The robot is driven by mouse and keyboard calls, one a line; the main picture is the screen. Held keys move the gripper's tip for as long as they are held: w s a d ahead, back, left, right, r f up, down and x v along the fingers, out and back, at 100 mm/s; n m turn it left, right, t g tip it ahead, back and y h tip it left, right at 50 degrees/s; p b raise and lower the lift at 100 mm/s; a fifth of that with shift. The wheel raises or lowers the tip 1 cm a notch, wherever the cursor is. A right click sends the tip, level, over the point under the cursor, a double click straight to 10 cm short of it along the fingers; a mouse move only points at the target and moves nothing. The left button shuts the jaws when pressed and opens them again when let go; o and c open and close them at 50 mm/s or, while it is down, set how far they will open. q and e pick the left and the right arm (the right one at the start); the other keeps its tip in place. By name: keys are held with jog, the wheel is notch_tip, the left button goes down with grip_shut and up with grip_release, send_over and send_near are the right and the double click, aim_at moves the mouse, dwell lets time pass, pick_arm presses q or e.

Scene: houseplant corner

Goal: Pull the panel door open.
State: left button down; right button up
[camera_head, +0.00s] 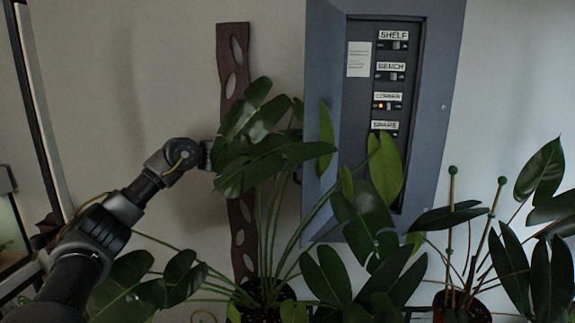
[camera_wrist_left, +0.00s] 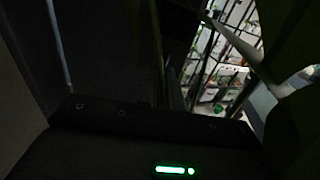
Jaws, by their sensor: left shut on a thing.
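The grey-blue panel door (camera_head: 322,75) stands open at the left side of the wall panel (camera_head: 442,95), seen at a steep angle. My left gripper (camera_head: 208,154) reaches in from the left at the door's height. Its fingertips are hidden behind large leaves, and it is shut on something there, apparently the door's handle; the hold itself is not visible. The left wrist view is very dark and shows no clear fingers. My right gripper is not in view.
A leafy potted plant (camera_head: 268,148) stands before the door and covers its lower part. Another plant with stakes (camera_head: 451,225) stands at right. A dark wooden strip with holes (camera_head: 232,45) is on the wall left of the door. Bare wall lies between.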

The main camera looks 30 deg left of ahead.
pick_arm(q)
jog(key=shift+w+a+r, duration=0.15)
jog(key=shift+w+r, duration=0.1)
jog(key=shift+r, duration=0.25)
jog(key=c, duration=1.8)
grip_release()
jog(key=shift+w, duration=0.15)
jog(key=shift+o, duration=1.1)
jog(key=shift+w+d+f, duration=0.2)
jog(key=shift+w+d, duration=0.05)
jog(key=shift+w, duration=0.1)
jog(key=shift+w+d, duration=0.15)
jog(key=shift+s, duration=0.25)
jog(key=shift+f, duration=0.3)
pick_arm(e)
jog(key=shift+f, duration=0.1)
